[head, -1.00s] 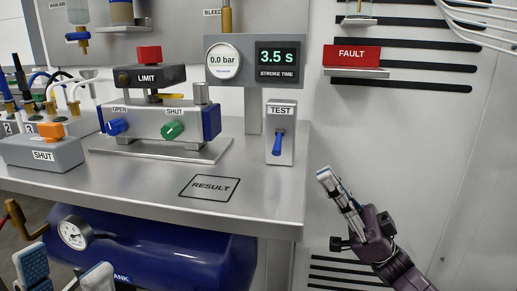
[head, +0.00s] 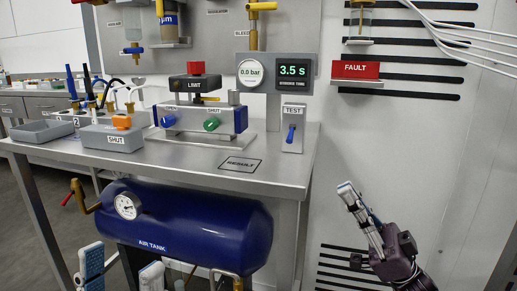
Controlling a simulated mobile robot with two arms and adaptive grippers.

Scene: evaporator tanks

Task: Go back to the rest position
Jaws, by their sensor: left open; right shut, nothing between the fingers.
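My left gripper (head: 122,272) is at the lower left in the head view, in front of the blue air tank (head: 185,228) and below the bench. Its two light-blue padded fingers are wide apart with nothing between them; the rest of it is cut off by the bottom edge. My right gripper (head: 345,190) is at the lower right, in front of the grey wall panel and to the right of the bench. Its fingers are together, pointing up and left, and hold nothing. Both grippers appear clear of the bench.
The steel bench (head: 275,178) carries the valve unit (head: 200,120), a grey SHUT box (head: 112,137), a TEST switch (head: 291,132) and a RESULT mark (head: 241,164). A gauge panel (head: 277,72) reads 0.0 bar and 3.5 s. A red FAULT flag (head: 356,70) is on the wall.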

